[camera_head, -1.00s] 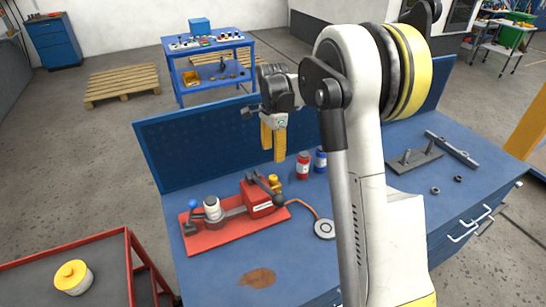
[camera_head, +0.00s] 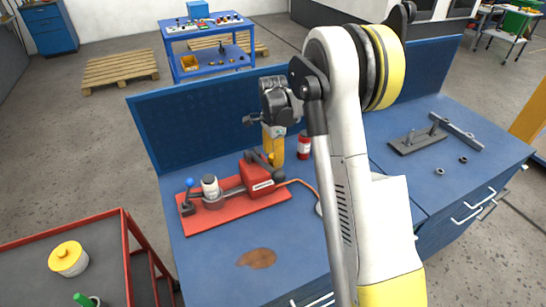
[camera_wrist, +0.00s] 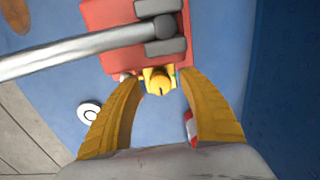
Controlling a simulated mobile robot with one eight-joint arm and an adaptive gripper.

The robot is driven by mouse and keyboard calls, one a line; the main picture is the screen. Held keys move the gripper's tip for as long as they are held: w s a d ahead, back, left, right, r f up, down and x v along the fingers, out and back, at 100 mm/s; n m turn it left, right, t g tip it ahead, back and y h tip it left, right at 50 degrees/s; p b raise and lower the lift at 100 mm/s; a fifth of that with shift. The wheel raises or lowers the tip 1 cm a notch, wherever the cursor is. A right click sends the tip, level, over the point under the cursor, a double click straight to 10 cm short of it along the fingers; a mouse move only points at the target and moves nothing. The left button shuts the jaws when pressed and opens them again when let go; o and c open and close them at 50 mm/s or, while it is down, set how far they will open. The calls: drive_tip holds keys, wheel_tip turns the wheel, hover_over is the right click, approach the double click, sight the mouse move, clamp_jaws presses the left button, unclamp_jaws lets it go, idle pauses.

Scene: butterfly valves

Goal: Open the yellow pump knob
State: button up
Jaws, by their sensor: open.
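The yellow pump knob (camera_wrist: 158,80) shows in the wrist view at the edge of the red pump block (camera_wrist: 120,62). It lies just beyond and between my two yellow fingertips. My gripper (camera_wrist: 161,80) is open, with its fingers on either side of the knob and nothing visibly held. In the head view my gripper (camera_head: 273,160) points down right behind the red pump block (camera_head: 257,177), and its fingers hide the knob there. The pump stands on a red base plate (camera_head: 240,213) on the blue workbench.
A red can (camera_head: 304,146) stands close to the right of my gripper. A white round gauge (camera_wrist: 89,112) lies near the left finger. The blue back panel (camera_head: 205,130) rises behind the pump. The bench front around the brown stain (camera_head: 257,258) is clear.

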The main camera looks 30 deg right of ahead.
clamp_jaws()
drive_tip(key=shift+n, duration=0.7)
unclamp_jaws()
wheel_tip(320, 180, up, 12)
idle(0.3)
